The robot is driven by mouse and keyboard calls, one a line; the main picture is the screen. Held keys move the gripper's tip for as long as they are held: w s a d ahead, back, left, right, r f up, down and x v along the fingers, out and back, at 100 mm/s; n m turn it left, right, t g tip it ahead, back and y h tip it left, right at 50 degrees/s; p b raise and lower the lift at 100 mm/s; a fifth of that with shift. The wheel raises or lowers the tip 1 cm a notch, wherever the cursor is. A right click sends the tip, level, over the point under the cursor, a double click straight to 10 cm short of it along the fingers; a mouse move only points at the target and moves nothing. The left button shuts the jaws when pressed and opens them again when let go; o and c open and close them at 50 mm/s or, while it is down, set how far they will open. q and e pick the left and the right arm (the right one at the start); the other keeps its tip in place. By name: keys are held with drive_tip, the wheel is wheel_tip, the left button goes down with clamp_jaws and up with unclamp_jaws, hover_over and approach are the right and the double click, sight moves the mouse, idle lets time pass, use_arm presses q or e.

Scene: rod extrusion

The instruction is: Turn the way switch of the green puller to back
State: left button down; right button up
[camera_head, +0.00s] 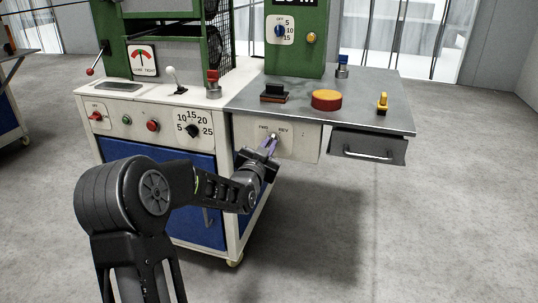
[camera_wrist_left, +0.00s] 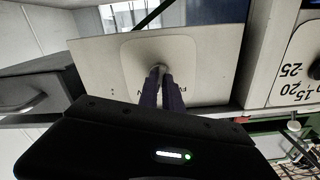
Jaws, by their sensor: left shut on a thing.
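The green puller (camera_head: 298,55) stands at the back right of the head view, with a grey worktop in front of it. Its way switch (camera_head: 274,135) is a small lever on the pale front panel below the worktop, between two small labels that seem to read FWD and REV. My left gripper (camera_head: 270,146) reaches this panel from the front and is shut on the switch. The left wrist view shows the two dark fingers (camera_wrist_left: 164,84) close together at the switch (camera_wrist_left: 159,67). The fingers hide most of the lever, so I cannot tell its setting. My right gripper is in neither view.
A yellow-topped red button (camera_head: 326,99), a black rocker (camera_head: 274,91) and a yellow lever (camera_head: 382,102) are on the worktop. A drawer with a handle (camera_head: 368,154) is right of the panel. A numbered dial (camera_head: 193,130) is to the left. Floor at right is clear.

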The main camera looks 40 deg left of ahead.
use_arm(q)
drive_tip(key=shift+m+b, duration=1.55)
drive_tip(key=shift+m, duration=1.05)
drive_tip(key=c, duration=1.5)
unclamp_jaws()
drive_tip(key=shift+s, duration=0.1)
drive_tip(key=p+v, duration=0.1)
drive_tip(key=v, duration=0.6)
drive_tip(key=shift+s+d, duration=0.1)
drive_tip(key=shift+s, duration=0.2)
